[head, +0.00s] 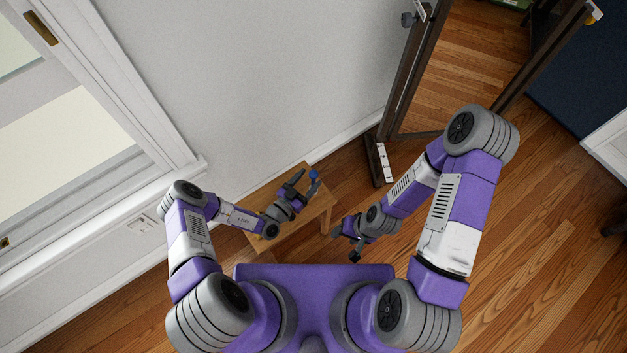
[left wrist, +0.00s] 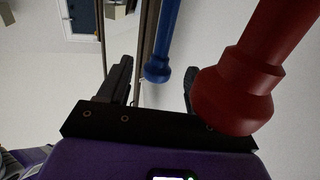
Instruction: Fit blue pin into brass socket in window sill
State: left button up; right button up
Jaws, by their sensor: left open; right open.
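A blue pin (head: 313,174) shows as a small blue spot at my left gripper (head: 306,181), over the small wooden table. In the left wrist view the blue pin (left wrist: 160,45) reaches in from the top edge, and its thicker end lies between the two open fingers in the picture. Whether they touch it I cannot tell. A larger-looking red pin (left wrist: 243,80) stands nearer the camera, overlapping the right finger. My right gripper (head: 345,243) is open and empty, right of the table. The window sill (head: 100,222) is at the left; I cannot make out a brass socket in it.
The small wooden table (head: 258,202) stands against the grey wall (head: 260,70). A dark-framed standing mirror (head: 410,75) is at the upper right. Brass fittings (head: 40,28) are on the window frame. The wooden floor (head: 540,230) at right is clear.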

aim_at(317, 172)
pick_arm(q)
jog(key=x, duration=0.4)
jog(key=shift+w+d+r+b, duration=0.1)
jog(key=shift+w+d+b, duration=0.15)
jog(key=shift+d+b, duration=0.05)
jog(key=c, duration=1.1)
